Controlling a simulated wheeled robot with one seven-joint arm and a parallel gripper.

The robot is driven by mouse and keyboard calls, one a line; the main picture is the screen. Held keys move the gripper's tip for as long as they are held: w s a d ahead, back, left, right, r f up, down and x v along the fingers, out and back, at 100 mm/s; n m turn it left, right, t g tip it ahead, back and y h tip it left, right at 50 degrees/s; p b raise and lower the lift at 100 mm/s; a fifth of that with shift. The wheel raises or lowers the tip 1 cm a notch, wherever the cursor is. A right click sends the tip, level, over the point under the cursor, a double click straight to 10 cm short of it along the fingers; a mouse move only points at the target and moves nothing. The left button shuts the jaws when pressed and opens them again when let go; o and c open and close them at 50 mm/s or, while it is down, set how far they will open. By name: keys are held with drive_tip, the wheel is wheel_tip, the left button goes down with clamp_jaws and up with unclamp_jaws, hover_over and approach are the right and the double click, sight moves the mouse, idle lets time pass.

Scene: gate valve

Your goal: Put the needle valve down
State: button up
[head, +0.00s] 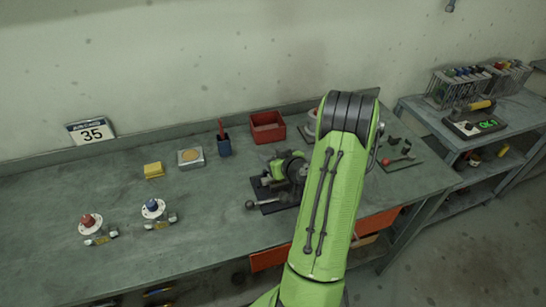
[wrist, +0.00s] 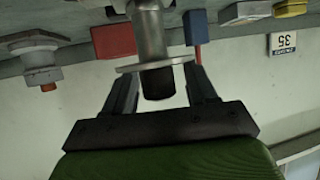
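In the wrist view my gripper (wrist: 158,76) has its two dark fingers at opposite edges of a round flange. The flange belongs to a silver-grey valve (wrist: 149,32) with a dark end, which looks to be the needle valve. The fingers appear shut on it; the exact contact is partly hidden by the flange. The valve's far end runs out of the top of the view. In the head view my green arm covers much of this area, and I cannot make out the held valve clearly.
A black base plate (head: 279,206) lies on the workbench (head: 200,225). Behind are a red bin (head: 267,128), a blue cup (head: 224,146) and a yellow block (head: 153,170). Red-topped (head: 90,222) and blue-topped (head: 153,208) valves stand left. Bench between them and the plate is clear.

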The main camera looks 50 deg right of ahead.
drive_tip(key=shift+r, duration=0.2)
drive_tip(key=b+v, duration=0.6)
drive_tip(key=v, duration=0.6)
drive_tip(key=w+a+n+g+y, duration=0.2)
drive_tip(key=a+y, duration=0.1)
drive_tip(key=a, duration=0.6)
drive_tip(key=w+a+n+g+y, duration=0.2)
drive_tip(key=a+n, duration=0.1)
drive_tip(key=a, duration=0.6)
drive_tip(key=s+a+r+m+g+h, duration=0.1)
drive_tip(key=s+a+r, duration=0.4)
drive_tip(key=s+a, duration=0.5)
drive_tip(key=shift+s+m+g, duration=0.4)
drive_tip(key=shift+s+g, duration=0.5)
drive_tip(key=shift+s, duration=0.15)
